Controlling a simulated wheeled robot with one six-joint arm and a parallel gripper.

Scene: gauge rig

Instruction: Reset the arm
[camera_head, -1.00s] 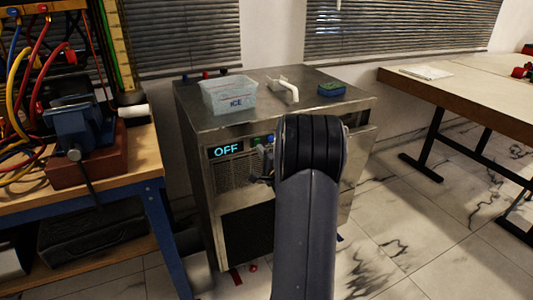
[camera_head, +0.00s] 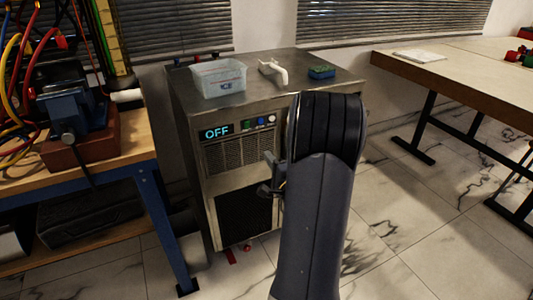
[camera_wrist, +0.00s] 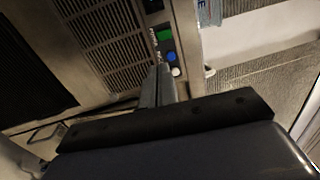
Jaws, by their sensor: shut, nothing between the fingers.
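My arm rises in the middle of the head view and hides part of the machine's front and right side. My gripper (camera_head: 267,176) partly shows left of the arm, in front of the grille. In the wrist view my gripper (camera_wrist: 160,84) has its fingers together, with nothing between them. The steel machine (camera_head: 183,100) has a display (camera_head: 216,132) reading OFF. Right of it are a green button (camera_head: 248,125), a blue button (camera_head: 260,122) and a white one (camera_head: 271,119). These buttons also show beyond the fingertips in the wrist view (camera_wrist: 169,57).
On the machine's top are a clear ICE bin (camera_head: 218,80), a white scoop (camera_head: 274,72) and a green-blue sponge (camera_head: 321,72). A workbench (camera_head: 130,167) with a vise (camera_head: 72,110) stands left, a table (camera_head: 450,75) right. Tiled floor lies open at lower right.

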